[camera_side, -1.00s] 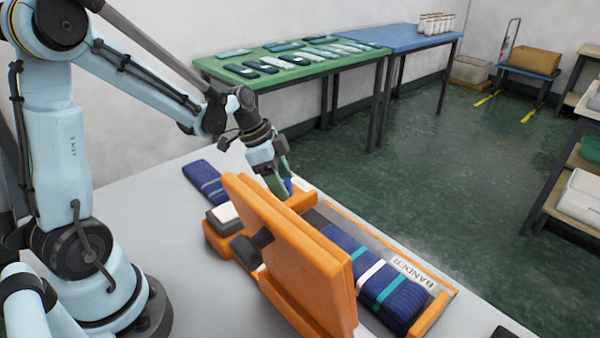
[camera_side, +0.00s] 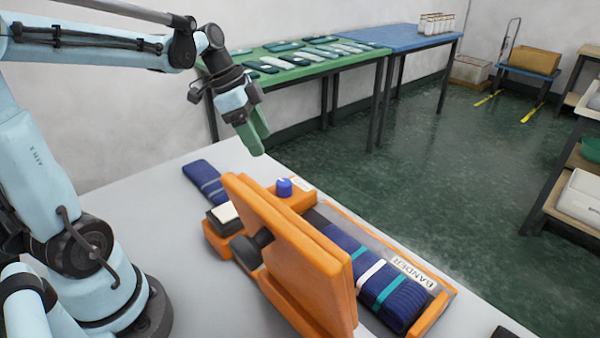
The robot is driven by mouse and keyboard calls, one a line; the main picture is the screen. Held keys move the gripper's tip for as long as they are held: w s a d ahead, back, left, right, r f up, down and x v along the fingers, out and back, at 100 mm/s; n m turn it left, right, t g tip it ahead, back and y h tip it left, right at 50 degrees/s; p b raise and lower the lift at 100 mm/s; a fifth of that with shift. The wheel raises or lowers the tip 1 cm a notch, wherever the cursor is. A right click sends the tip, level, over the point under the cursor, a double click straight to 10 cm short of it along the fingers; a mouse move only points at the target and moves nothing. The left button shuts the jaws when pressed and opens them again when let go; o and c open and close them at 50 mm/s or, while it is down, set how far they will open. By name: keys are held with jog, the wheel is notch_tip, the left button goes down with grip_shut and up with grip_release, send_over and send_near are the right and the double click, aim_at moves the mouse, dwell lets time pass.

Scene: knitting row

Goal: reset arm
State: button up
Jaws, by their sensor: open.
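My gripper (camera_side: 256,139) is in the side view, raised above the white table (camera_side: 165,210) and pointing down. Its green fingers are open and hold nothing. Below it stands the orange bander machine (camera_side: 295,255) with its tall orange panel. A blue knob (camera_side: 284,187) sits on the orange block behind the panel, clear of my gripper. A dark blue knitted bundle (camera_side: 405,300) with white and teal bands lies in the tray beside the panel. Another blue striped knitted piece (camera_side: 203,178) lies at the machine's far left end.
A green table (camera_side: 290,75) with several folded knitted pieces stands at the back. A blue table (camera_side: 400,40) with several bottles adjoins it. A shelf (camera_side: 560,190) stands at the right. The air around my gripper is free.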

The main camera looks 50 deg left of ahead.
jog(key=shift+r, duration=0.15)
jog(key=s+d+f+n+t+y, duration=0.3)
jog(key=s+d+n, duration=0.3)
jog(key=d+n, duration=0.3)
jog(key=shift+t, duration=0.6)
